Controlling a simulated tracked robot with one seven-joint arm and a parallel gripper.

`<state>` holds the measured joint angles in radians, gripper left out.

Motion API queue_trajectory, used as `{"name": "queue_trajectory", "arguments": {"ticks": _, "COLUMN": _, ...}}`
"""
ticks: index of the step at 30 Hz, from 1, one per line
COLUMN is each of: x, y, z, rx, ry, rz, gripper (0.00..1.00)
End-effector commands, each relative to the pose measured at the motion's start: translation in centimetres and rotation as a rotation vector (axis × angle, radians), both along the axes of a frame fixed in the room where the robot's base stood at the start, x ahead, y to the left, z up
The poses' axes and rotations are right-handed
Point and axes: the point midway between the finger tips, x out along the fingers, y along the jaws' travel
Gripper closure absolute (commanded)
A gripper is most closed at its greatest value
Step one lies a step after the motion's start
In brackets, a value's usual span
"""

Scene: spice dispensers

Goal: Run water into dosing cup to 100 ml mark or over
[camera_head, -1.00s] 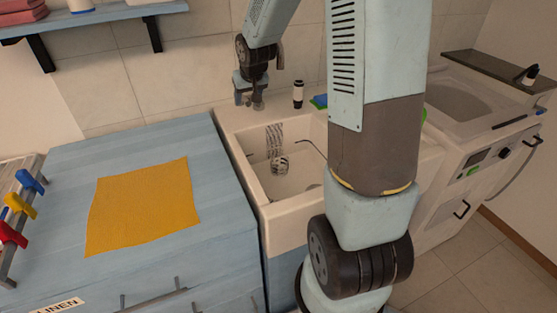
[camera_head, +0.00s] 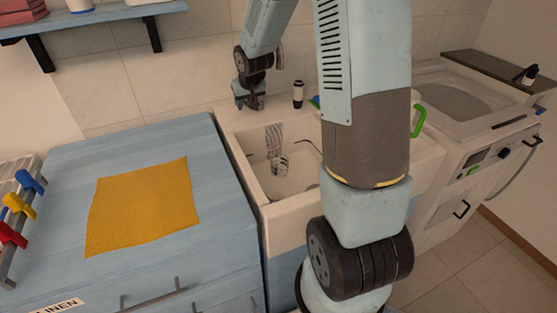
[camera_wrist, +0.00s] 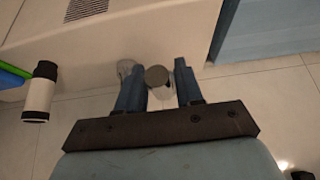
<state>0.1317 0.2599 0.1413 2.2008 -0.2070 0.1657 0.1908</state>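My gripper (camera_head: 250,98) is at the back left corner of the sink (camera_head: 283,220), low over its rim. In the wrist view my gripper (camera_wrist: 158,82) has its two blue fingers apart, one on each side of a round grey knob (camera_wrist: 157,75). A gap shows at the right finger; contact at the left finger cannot be told. A small roundish metallic thing (camera_head: 280,166) shows in the sink; I cannot tell whether it is the dosing cup. A green handle (camera_head: 418,121) shows right of my arm, its body mostly hidden.
A black-and-white bottle (camera_head: 298,94) stands on the sink's back rim, also in the wrist view (camera_wrist: 39,92). Beside it is a blue-and-green item (camera_wrist: 12,82). A yellow cloth (camera_head: 143,207) lies on the blue counter (camera_head: 220,230). My arm hides the sink's right part.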

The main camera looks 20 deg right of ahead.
Motion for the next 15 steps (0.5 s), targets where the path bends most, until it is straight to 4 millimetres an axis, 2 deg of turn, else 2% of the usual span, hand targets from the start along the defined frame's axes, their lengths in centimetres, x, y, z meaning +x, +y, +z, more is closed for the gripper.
{"name": "queue_trajectory", "arguments": {"ticks": 1, "x": 0.00, "y": 0.02, "z": 0.01, "rx": 0.000, "ry": 0.000, "rz": 0.000, "gripper": 0.69}}
{"name": "queue_trajectory", "arguments": {"ticks": 5, "x": 0.00, "y": 0.02, "z": 0.01, "rx": 0.000, "ry": 0.000, "rz": 0.000, "gripper": 0.81}}
{"name": "queue_trajectory", "arguments": {"ticks": 15, "x": 0.19, "y": 0.06, "z": 0.74, "rx": 0.000, "ry": -0.002, "rz": 0.001, "gripper": 0.81}}
